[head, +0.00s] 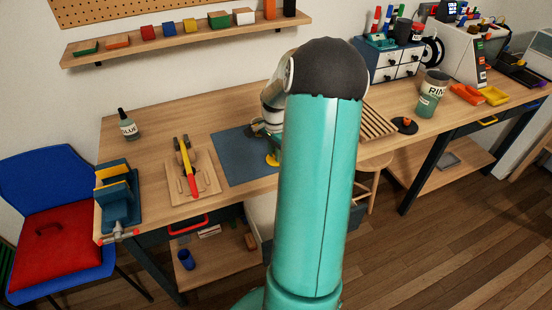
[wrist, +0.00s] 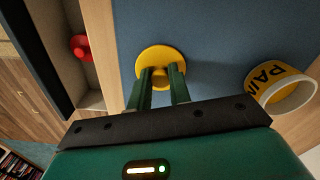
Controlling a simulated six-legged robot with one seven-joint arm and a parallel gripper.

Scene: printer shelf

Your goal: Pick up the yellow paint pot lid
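The yellow paint pot lid (wrist: 160,54) lies flat on the blue mat (wrist: 215,30) and has a small raised knob. It also shows partly in the head view (head: 272,159), beside my arm. My gripper (wrist: 161,68) is over the lid, with its green fingers apart on either side of the knob. A gap seems to show between knob and fingers; their height above the lid is hard to tell. A yellow paint pot (wrist: 277,88) with dark lettering and a pale rim is right of the lid in the wrist view.
On the workbench, a wooden board (head: 178,190) with a yellow-and-red tool is left of the blue mat. A glue bottle (head: 127,125) and a vise (head: 117,205) stand further left. A slatted wooden piece (head: 378,120) is to the right. Bare wood lies behind the mat.

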